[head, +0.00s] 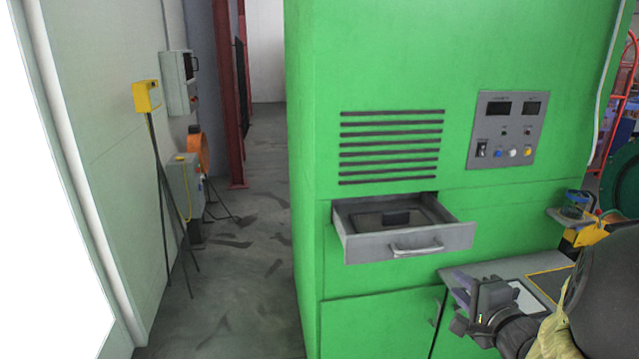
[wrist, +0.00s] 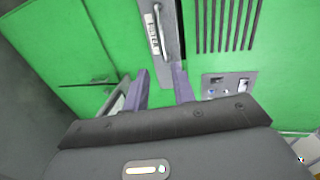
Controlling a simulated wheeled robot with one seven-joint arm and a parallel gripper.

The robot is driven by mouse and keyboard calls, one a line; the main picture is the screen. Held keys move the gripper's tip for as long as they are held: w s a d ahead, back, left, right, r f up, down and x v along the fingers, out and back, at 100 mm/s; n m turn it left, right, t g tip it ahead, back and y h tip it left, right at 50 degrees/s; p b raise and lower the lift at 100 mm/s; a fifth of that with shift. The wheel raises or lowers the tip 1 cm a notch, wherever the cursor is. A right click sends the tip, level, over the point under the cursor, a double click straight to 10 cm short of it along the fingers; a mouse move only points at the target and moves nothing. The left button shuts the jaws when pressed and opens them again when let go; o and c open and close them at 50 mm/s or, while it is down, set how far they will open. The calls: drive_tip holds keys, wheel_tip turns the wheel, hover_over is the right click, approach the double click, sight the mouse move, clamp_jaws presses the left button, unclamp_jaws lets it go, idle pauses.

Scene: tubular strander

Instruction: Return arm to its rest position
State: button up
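My gripper (head: 487,292) is at the lower right of the head view, in front of the green cabinet (head: 390,270) and over the grey worktop. In the wrist view its two purple-grey fingers (wrist: 161,82) stand apart with nothing held between them. The grey drawer (head: 455,238) of the cabinet is pulled out, and a dark flat item (head: 397,217) lies inside it. My gripper is apart from the drawer, below and to its right. The drawer front also shows in the wrist view (wrist: 170,40), beyond the fingertips.
A grey worktop (head: 505,269) with a yellow-outlined area juts out at the lower right. A control panel (head: 507,130) is above it. A yellow device (head: 585,234) sits near my arm at the right. Open floor (head: 235,270) lies left of the cabinet, with a yellow-topped stand (head: 146,96).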

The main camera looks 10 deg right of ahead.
drive_tip(key=a+f+n+g+h+p, duration=0.2)
drive_tip(key=a+f+n+g+p, duration=0.25)
drive_tip(key=a+n+g, duration=0.35)
drive_tip(key=s+a+f+n+g+y+p, duration=0.1)
drive_tip(key=s+a+n+g+p, duration=0.2)
drive_tip(key=s+a+n, duration=0.5)
drive_tip(key=a+n+g, duration=0.1)
drive_tip(key=a, duration=0.2)
drive_tip(key=shift+g+y, duration=0.4)
drive_tip(key=shift+f, duration=0.1)
